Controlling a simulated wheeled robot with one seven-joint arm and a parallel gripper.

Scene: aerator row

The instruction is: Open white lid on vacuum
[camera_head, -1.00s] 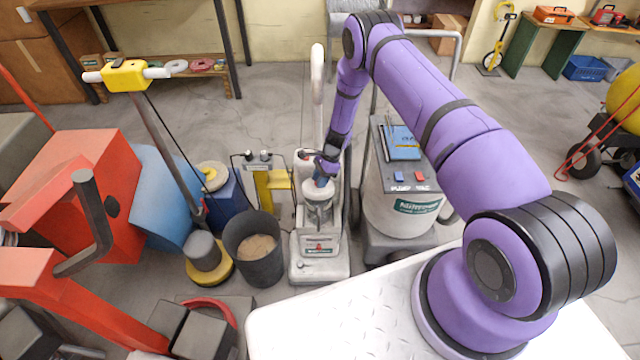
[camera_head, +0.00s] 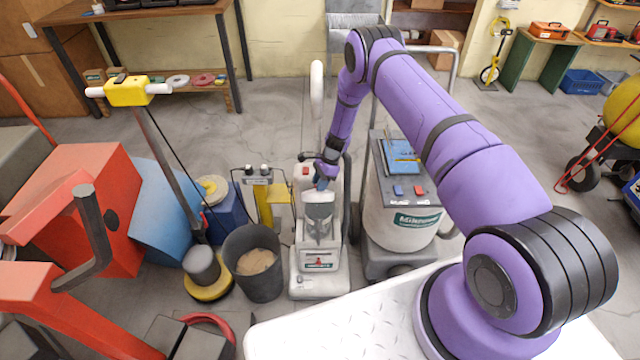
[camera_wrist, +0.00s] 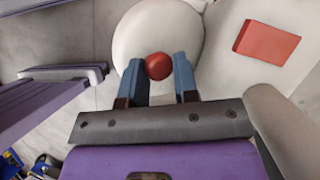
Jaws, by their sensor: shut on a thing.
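The vacuum (camera_head: 320,282) is an upright white machine standing on the floor in front of me. Its white lid (camera_head: 319,197) is at the upper front of the body, just under my gripper (camera_head: 322,184). In the wrist view the lid (camera_wrist: 150,32) is a round white disc with a red knob (camera_wrist: 158,66) on it. My gripper (camera_wrist: 158,70) has its blue fingers shut on this knob from both sides. The lid looks tilted in the head view, with a pale face toward me. The hinge and any gap under the lid are not clearly visible.
A larger grey-and-white machine (camera_head: 400,222) stands close on the right. A dark bucket (camera_head: 258,284) and a yellow-based floor polisher (camera_head: 208,288) stand on the left. A red block on the vacuum (camera_wrist: 267,42) shows beside the lid in the wrist view.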

